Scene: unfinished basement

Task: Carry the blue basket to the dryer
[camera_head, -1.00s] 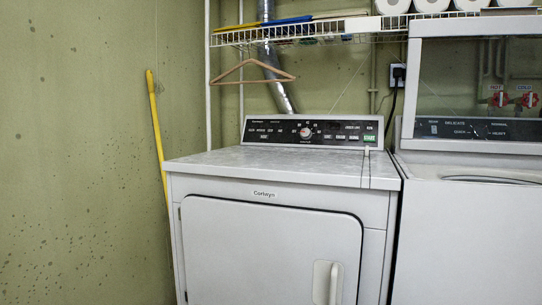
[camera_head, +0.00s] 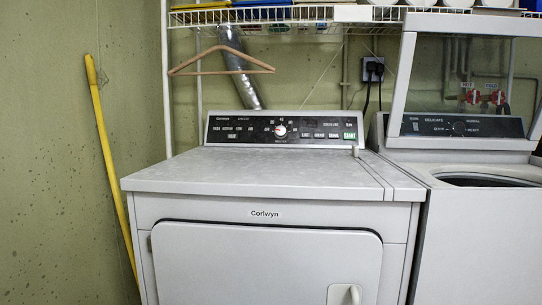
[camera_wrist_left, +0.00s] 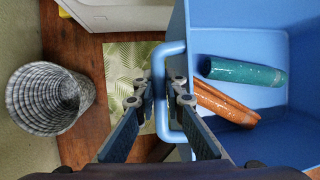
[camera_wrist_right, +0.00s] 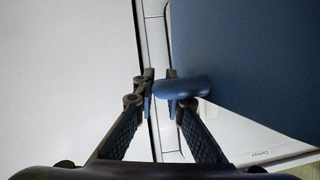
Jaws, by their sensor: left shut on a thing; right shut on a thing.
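The dryer (camera_head: 262,172) is white, with a bare top, a shut front door (camera_head: 262,262) and a dark control panel at its back. It stands straight ahead in the head view, where neither gripper nor the basket shows. In the left wrist view my left gripper (camera_wrist_left: 162,92) is shut on the handle of the blue basket (camera_wrist_left: 236,32). A teal roll (camera_wrist_left: 242,72) and an orange roll (camera_wrist_left: 222,102) lie inside the basket. In the right wrist view my right gripper (camera_wrist_right: 160,86) is shut on the other handle of the basket (camera_wrist_right: 250,60), beside the dryer's labelled front (camera_wrist_right: 262,152).
The washer (camera_head: 470,245) stands close on the dryer's right with its lid raised. A wire shelf (camera_head: 290,16) and hanger (camera_head: 220,70) are above. A yellow pole (camera_head: 110,175) leans at the left wall. A black-and-white hamper (camera_wrist_left: 45,98) stands on the wooden floor near a leafy mat (camera_wrist_left: 128,62).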

